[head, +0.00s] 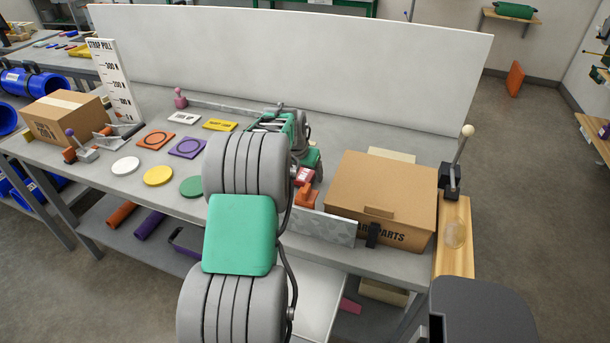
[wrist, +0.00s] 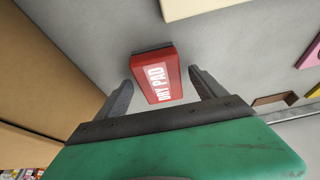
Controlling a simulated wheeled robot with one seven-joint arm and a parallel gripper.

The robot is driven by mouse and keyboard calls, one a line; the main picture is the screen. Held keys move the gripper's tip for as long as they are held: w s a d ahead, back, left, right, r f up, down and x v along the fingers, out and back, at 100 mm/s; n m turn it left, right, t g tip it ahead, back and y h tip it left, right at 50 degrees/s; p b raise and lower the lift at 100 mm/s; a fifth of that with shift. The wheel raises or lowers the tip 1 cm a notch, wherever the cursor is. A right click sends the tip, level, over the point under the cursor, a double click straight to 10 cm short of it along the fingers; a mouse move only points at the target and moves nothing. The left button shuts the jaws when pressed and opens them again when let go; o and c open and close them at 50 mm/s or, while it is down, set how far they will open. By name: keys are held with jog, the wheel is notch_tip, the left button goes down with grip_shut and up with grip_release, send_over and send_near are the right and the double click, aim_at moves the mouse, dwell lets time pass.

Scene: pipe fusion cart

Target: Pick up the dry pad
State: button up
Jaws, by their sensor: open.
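The dry pad (wrist: 157,76) is a small red block with a white "DRY PAD" label and a dark edge along one end. In the wrist view it lies on the grey bench top, between the two fingers. My gripper (wrist: 160,92) is open, one finger on each side of the pad, with visible gaps. Whether the fingers are level with the pad I cannot tell. In the head view the pad (head: 305,176) shows as a small red and white patch beside my green gripper (head: 309,162), whose fingers are mostly hidden by my arm.
A cardboard parts box (head: 385,190) stands close to the right of the pad. An orange piece (head: 305,195) sits just in front of it. Coloured discs (head: 158,176) and square plates lie left of my arm. A white panel (head: 300,60) runs along the back.

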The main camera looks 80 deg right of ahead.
aim_at(304, 174)
jog(key=c, duration=1.5)
jog(key=shift+o, duration=0.2)
notch_tip(304, 174, up, 10)
jog(key=b, duration=0.1)
